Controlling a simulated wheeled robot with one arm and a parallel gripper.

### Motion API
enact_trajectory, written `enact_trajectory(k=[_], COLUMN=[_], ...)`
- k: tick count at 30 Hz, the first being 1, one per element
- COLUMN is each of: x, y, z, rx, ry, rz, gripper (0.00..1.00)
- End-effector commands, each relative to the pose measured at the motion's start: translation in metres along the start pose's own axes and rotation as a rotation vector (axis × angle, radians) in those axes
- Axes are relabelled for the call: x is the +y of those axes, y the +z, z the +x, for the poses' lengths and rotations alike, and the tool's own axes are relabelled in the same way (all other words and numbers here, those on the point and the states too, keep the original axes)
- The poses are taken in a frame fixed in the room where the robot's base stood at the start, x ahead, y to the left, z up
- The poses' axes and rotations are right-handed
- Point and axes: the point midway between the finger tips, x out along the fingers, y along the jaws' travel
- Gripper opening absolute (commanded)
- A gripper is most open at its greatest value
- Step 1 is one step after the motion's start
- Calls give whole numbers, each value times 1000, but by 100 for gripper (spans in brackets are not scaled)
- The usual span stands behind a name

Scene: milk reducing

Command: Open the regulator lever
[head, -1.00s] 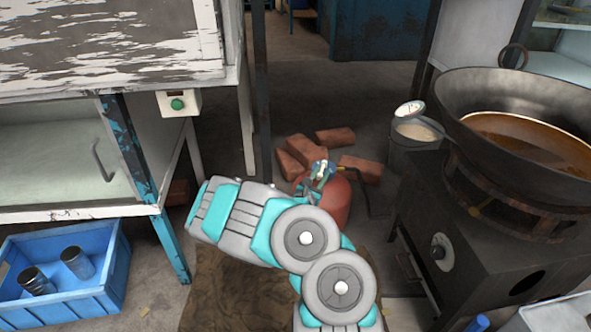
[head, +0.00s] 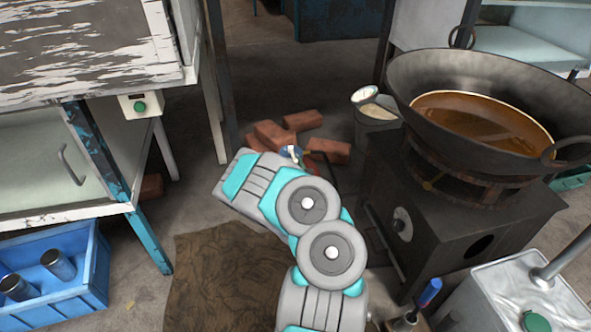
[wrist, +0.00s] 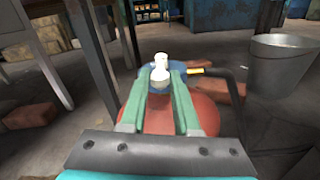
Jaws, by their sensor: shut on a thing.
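The red gas cylinder (wrist: 160,118) stands upright below my gripper in the wrist view. A blue regulator (wrist: 178,74) sits on its top, with a white lever (wrist: 160,62) rising from it. My gripper (wrist: 161,80) has one teal finger on each side of the lever and is shut on it; the exact contact is hard to see. In the head view the blue regulator (head: 285,154) and white lever (head: 295,151) show just beyond my arm. My arm hides most of the cylinder and the fingers there.
A black hose with a yellow fitting (wrist: 196,71) leaves the regulator to the right. Red bricks (head: 272,134) lie behind. A stove (head: 440,215) with a large wok (head: 400,85) stands right, near a bucket (head: 377,112). A cabinet (head: 60,207) and blue crate (head: 95,270) stand left.

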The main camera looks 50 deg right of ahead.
Motion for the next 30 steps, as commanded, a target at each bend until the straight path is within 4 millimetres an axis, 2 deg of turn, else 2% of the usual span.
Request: enact_trajectory(k=[15,16,18,23,30], x=[-1,-1,-1,0,0], y=[0,0,0,1,1], z=[-2,-2,-2,-1,-1], rx=[4,4,4,3,2], ry=[10,10,10,11,11], rz=[-4,-4,-4,-4,-4], gripper=[0,33,41,57,57])
